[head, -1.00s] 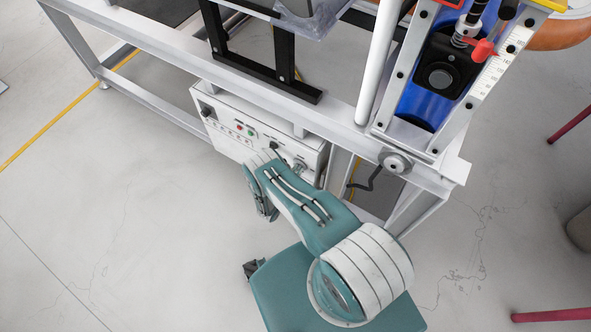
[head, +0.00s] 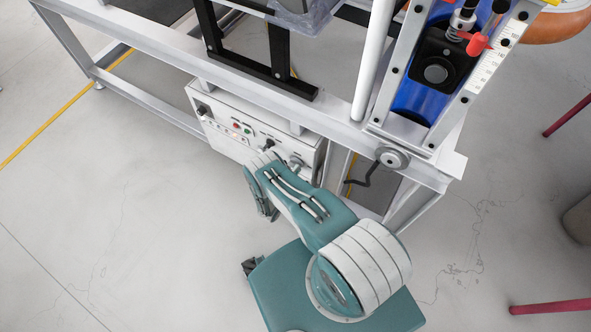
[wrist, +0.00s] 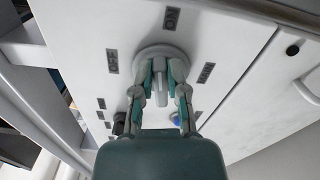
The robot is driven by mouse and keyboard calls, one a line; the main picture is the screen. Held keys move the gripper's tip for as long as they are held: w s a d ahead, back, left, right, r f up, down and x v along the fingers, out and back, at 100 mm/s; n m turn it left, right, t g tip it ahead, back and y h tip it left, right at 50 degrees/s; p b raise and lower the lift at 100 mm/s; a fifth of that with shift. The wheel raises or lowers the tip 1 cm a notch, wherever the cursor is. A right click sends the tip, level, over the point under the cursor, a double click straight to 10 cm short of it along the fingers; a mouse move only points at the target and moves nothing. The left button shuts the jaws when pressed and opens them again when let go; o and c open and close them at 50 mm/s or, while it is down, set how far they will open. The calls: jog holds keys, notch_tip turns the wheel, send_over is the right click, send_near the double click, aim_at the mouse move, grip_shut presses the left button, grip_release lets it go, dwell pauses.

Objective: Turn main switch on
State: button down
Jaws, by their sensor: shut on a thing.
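The main switch (wrist: 160,92) is a round grey knob with a raised bar handle on the white control panel (wrist: 85,28). In the wrist view an OFF label is at its upper left, an ON label above it and another label at its right. The bar stands roughly upright in the picture, its upper end towards ON. My gripper (wrist: 164,72) has a finger on each side of the bar and is shut on it.
The box hangs under a grey metal frame (head: 130,38) with legs close by. A red button (head: 236,125), a green button and black knobs are on the panel. A blue light (wrist: 176,119) shows beside my gripper. Open floor (head: 130,230) lies at the left.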

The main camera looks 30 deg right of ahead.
jog(key=shift+s+d+f+m, duration=0.1)
jog(key=shift+f+m, duration=0.2)
jog(key=shift+m, duration=0.9)
jog(key=shift+f, duration=0.1)
jog(key=c, duration=0.7)
grip_release()
jog(key=shift+o, duration=0.2)
jog(key=shift+d, duration=0.1)
jog(key=v, duration=1.2)
